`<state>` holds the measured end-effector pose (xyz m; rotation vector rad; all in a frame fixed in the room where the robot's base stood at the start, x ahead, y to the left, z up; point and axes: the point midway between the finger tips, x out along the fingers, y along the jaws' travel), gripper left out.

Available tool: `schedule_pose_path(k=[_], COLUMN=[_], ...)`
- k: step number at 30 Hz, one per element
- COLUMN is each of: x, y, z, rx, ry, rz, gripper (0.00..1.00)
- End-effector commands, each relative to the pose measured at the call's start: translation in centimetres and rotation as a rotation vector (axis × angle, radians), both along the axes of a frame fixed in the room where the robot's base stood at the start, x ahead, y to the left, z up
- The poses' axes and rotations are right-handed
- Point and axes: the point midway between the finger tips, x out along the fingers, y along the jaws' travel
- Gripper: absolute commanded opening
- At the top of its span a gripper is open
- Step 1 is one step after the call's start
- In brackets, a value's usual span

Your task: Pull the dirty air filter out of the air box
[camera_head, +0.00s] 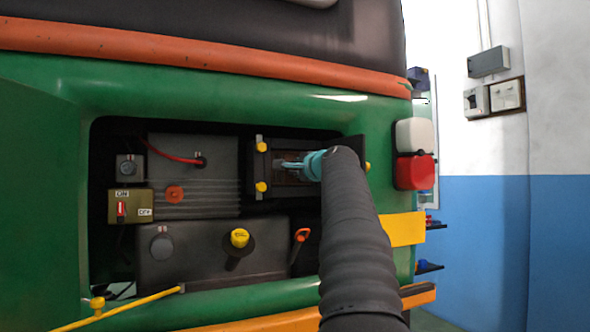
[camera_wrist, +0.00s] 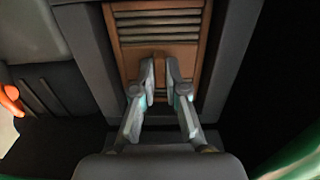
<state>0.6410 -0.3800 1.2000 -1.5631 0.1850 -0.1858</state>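The dirty air filter (camera_wrist: 160,28) is brown with dark slats and sits inside the dark grey air box (camera_wrist: 87,62) in the wrist view. In the head view the open air box (camera_head: 262,160) is at the upper right of the engine bay, with yellow clips on its frame. My gripper (camera_wrist: 161,68) is at the filter's face, its two fingertips close together with a narrow gap.
The bay's green body panel (camera_head: 45,170) surrounds all this.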

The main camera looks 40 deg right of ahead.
Motion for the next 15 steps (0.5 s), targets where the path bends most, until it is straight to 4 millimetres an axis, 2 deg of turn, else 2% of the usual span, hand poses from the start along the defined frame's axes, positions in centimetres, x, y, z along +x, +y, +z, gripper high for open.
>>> schedule_pose_path(k=[15], x=[-0.4], y=[0.1], z=[-0.06], rx=[0.0], ry=[0.0], rz=[0.0], gripper=[0.0])
